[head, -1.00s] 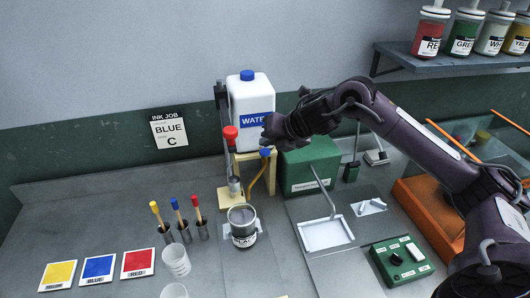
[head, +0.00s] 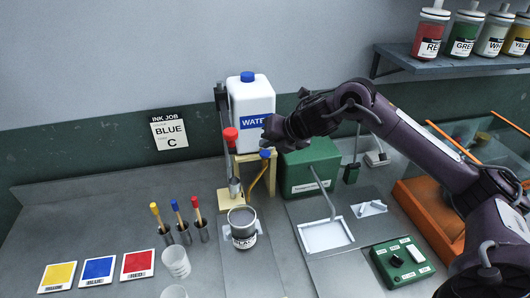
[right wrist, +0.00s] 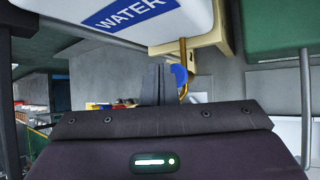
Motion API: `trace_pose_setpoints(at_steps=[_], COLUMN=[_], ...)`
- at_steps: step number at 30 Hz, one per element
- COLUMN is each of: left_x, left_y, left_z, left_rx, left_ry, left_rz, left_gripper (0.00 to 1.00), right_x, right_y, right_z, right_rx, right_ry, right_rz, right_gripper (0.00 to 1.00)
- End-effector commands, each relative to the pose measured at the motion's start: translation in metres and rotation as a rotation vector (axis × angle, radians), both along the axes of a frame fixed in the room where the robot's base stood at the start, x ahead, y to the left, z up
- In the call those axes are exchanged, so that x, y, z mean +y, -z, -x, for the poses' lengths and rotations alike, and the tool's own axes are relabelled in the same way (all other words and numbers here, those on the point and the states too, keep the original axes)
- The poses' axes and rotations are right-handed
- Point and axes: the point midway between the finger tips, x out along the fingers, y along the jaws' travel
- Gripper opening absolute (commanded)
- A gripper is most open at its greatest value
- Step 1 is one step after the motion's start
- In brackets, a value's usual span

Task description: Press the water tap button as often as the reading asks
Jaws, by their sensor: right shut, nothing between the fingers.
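The white water bottle (head: 252,105) with a blue cap and WATER label stands on a cream stand at the back; its lower part fills the top of the right wrist view (right wrist: 150,20). The blue tap button (head: 265,154) sits on the brass tap pipe (head: 258,178) below the bottle. My right gripper (head: 270,130) is shut and empty, just above the blue button in the head view. In the right wrist view the fingers (right wrist: 158,85) appear beside the blue button (right wrist: 180,75); I cannot tell whether they touch. My left gripper is out of view.
An open can (head: 243,238) stands below the tap. A red knob (head: 231,135) is left of the bottle. A green box (head: 310,168), white tray (head: 326,236) and green button panel (head: 402,262) are to the right. A wall card (head: 169,131) reads INK JOB, BLUE, C.

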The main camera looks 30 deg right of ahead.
Motion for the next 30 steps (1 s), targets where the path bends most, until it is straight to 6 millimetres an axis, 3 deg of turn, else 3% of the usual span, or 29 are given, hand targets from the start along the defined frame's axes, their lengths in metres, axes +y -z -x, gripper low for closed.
trace_pose_setpoints(at_steps=[30], left_x=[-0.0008], left_y=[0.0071], left_z=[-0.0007], left_rx=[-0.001], left_ry=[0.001], left_rz=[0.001], left_gripper=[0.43], right_x=[0.0001], right_y=[0.0088], right_z=[0.0003], right_rx=[0.000], right_ry=[0.000], right_rz=[0.000], right_gripper=[0.00])
